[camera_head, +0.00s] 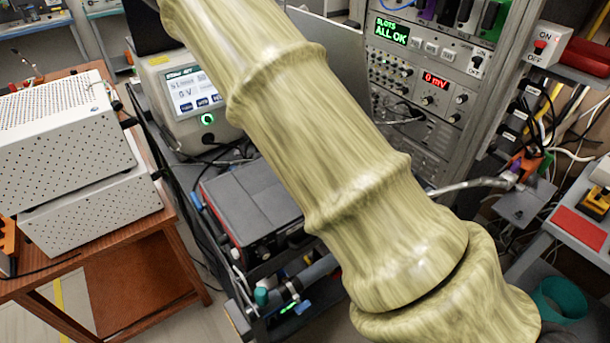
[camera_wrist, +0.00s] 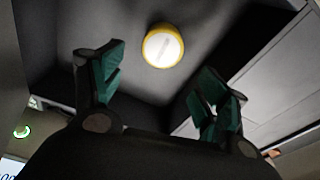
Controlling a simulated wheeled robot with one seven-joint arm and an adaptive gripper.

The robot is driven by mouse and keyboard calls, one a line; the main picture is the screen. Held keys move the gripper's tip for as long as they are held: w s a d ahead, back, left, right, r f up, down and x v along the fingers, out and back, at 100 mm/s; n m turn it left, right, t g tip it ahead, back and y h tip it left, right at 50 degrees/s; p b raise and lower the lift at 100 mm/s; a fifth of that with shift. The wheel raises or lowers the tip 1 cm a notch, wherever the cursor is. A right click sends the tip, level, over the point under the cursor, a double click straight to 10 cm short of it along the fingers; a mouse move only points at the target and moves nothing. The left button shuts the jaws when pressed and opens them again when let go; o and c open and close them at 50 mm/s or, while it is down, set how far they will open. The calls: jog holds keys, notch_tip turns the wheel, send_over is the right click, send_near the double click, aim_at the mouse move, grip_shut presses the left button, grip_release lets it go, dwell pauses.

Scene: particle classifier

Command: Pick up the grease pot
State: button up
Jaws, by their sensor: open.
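In the wrist view, a small round pot with a yellow rim and a pale top, which looks like the grease pot (camera_wrist: 163,47), sits on a dark grey surface. It lies beyond my fingertips, roughly between them and a little above in the picture. My gripper (camera_wrist: 160,78) is open and empty, with green pads on both dark fingers. The pads are apart from the pot. In the head view my arm crosses the middle, and I cannot make out the pot or my gripper there.
Dark walls enclose the pot's surface in the wrist view, with a light panel (camera_wrist: 265,65) at right. The head view shows an instrument with a screen (camera_head: 192,92), a grey-topped red-edged case (camera_head: 245,205), an instrument rack (camera_head: 440,75), and white perforated boxes (camera_head: 65,135) on a wooden table.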

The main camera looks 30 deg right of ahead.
jog(key=shift+s+f, duration=0.35)
jog(key=shift+f, duration=0.15)
jog(key=shift+s+d+f+p, duration=0.15)
jog(key=shift+s+p, duration=0.2)
jog(key=shift+s, duration=0.25)
jog(key=f, duration=0.2)
jog(key=w+f+p, duration=0.1)
jog(key=f, duration=0.1)
jog(key=shift+w+d+f, duration=0.1)
jog(key=shift+w+f, duration=0.1)
jog(key=shift+f, duration=0.1)
jog(key=shift+s+f, duration=0.3)
jog(key=shift+w+f, duration=0.2)
jog(key=shift+w, duration=0.05)
jog(key=shift+s+r, duration=0.1)
jog(key=c, duration=1.2)
